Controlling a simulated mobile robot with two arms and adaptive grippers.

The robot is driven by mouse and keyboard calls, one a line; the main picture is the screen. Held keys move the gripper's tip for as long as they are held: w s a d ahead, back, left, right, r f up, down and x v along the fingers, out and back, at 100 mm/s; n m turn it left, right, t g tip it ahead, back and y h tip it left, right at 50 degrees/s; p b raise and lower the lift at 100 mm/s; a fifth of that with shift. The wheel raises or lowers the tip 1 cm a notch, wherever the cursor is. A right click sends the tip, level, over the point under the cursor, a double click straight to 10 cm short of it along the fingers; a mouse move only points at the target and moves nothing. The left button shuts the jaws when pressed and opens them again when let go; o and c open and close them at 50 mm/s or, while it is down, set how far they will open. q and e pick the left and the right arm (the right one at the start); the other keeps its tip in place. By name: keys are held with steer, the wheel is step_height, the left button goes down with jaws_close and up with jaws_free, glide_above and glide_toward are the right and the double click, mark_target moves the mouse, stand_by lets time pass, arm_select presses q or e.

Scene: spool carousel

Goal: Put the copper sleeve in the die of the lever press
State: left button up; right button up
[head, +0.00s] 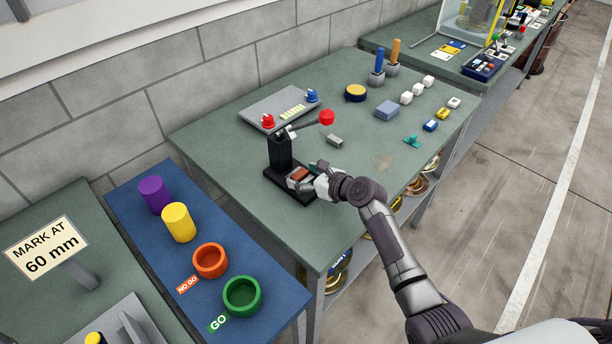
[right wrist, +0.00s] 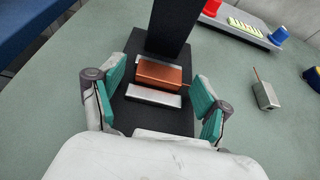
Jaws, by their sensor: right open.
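The black lever press (head: 281,152) stands on the green bench, its lever with a red knob (head: 327,117) pointing right. The copper sleeve (right wrist: 160,74) is a small copper block lying level at the foot of the press column. It sits between two silver bars of the die (right wrist: 153,96), one in front and one behind; how deep it sits I cannot tell. It also shows in the head view (head: 299,174). My right gripper (right wrist: 160,80) is open, its teal-padded fingers on either side of the sleeve with gaps. My left gripper is not in view.
A small grey block with a thin copper-coloured wire (right wrist: 265,95) lies right of the press. A grey panel with red and blue knobs (head: 280,107) lies behind. Blue and white blocks and a yellow round item (head: 355,92) stand farther right. The bench's front left is clear.

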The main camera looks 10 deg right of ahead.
steer(key=v, duration=1.2)
stand_by(0.3)
